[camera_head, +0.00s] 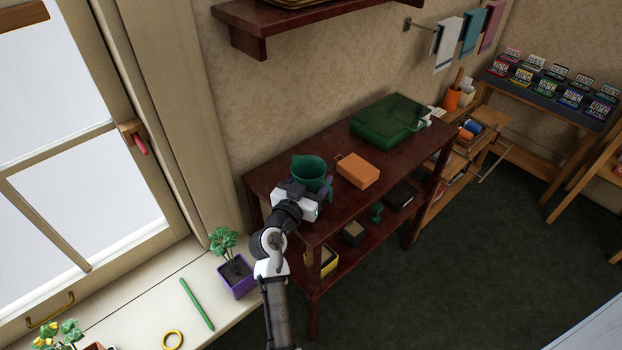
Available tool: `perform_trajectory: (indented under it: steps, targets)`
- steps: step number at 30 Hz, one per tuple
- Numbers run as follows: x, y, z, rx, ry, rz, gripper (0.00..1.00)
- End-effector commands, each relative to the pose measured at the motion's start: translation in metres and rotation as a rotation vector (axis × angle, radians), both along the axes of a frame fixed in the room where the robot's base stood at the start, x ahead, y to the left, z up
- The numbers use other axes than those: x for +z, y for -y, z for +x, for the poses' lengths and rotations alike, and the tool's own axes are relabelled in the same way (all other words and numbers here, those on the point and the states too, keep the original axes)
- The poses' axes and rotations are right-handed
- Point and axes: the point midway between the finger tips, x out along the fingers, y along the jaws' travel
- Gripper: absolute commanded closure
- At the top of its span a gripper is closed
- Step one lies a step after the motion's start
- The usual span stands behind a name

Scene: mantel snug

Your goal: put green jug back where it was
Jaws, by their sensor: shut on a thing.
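The green jug (311,169) is at the left end of the dark red wooden shelf table (322,219). Its open top faces up and it looks upright. My gripper (309,188) is at the jug's near side, shut on it. The gripper body and fingers hide the jug's lower part, so I cannot tell whether its base touches the table top.
An orange box (357,170) stands just right of the jug. A green translucent case (388,122) is at the table's far end. A potted plant (235,275) stands on the windowsill (150,308) at left. A wall shelf (290,22) hangs above.

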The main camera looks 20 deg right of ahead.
Motion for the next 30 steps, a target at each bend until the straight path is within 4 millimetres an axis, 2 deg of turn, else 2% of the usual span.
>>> perform_trajectory:
  steps: [6, 7, 12, 26, 27, 30]
  targets:
    - [-0.004, 0.000, 0.000, -0.001, 0.002, -0.001, 0.65]
    - [-0.004, 0.000, 0.000, -0.001, 0.001, -0.001, 0.32]
    - [-0.003, 0.000, 0.000, -0.001, 0.001, -0.001, 0.13]
    - [0.000, 0.000, 0.000, 0.001, -0.003, 0.000, 0.13]
    - [-0.008, -0.008, -0.007, 0.003, -0.002, -0.001, 0.13]
    - [-0.009, -0.026, -0.023, 0.004, 0.000, -0.001, 0.13]
